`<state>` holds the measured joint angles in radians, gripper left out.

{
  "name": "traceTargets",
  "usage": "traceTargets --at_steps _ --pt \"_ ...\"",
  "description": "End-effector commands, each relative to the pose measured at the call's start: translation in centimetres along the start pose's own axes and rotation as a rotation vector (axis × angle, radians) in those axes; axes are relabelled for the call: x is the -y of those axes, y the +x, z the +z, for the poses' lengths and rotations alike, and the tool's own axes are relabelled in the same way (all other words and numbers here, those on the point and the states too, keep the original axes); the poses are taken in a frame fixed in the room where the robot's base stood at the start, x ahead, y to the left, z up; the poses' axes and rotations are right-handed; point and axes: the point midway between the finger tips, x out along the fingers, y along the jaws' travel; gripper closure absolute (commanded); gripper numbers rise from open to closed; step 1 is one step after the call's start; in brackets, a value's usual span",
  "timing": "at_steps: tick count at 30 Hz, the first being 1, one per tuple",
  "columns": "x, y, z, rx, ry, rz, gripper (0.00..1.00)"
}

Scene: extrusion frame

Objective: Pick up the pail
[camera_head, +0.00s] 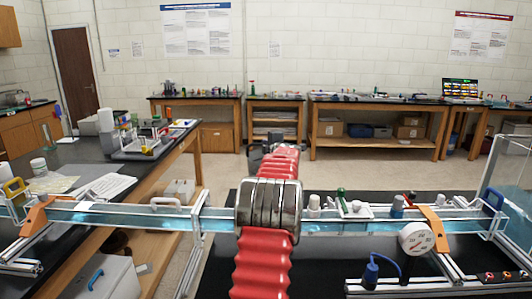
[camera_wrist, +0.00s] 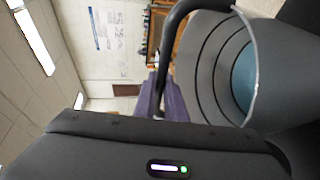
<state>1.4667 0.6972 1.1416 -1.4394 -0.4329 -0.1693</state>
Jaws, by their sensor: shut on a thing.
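The pail (camera_wrist: 220,70) shows in the wrist view at the upper right, its grey ribbed inside facing me and a teal patch at its bottom. Its dark curved handle (camera_wrist: 180,22) runs from the top down to the purple fingers of my gripper (camera_wrist: 164,97). My gripper is shut on the handle; the exact contact is partly hidden. In the head view, my red arm reaches forward across the water channel. I cannot make out the pail there, and the fingertips are not clear.
A clear water channel (camera_head: 340,226) on a metal frame crosses in front, with orange brackets and a pressure gauge (camera_head: 416,238). A black-topped bench (camera_head: 70,160) with lab items stands at left. Wooden benches (camera_head: 375,104) line the back wall, with open floor before them.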

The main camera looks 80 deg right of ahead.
Motion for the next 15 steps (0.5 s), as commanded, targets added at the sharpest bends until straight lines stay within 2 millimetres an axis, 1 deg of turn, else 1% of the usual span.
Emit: traceTargets --at_steps 1,15 --pt "-1.1 -0.2 -0.1 0.000 -0.004 0.009 1.00" --pt "-5.5 -1.1 -0.4 0.000 -0.005 0.009 1.00"
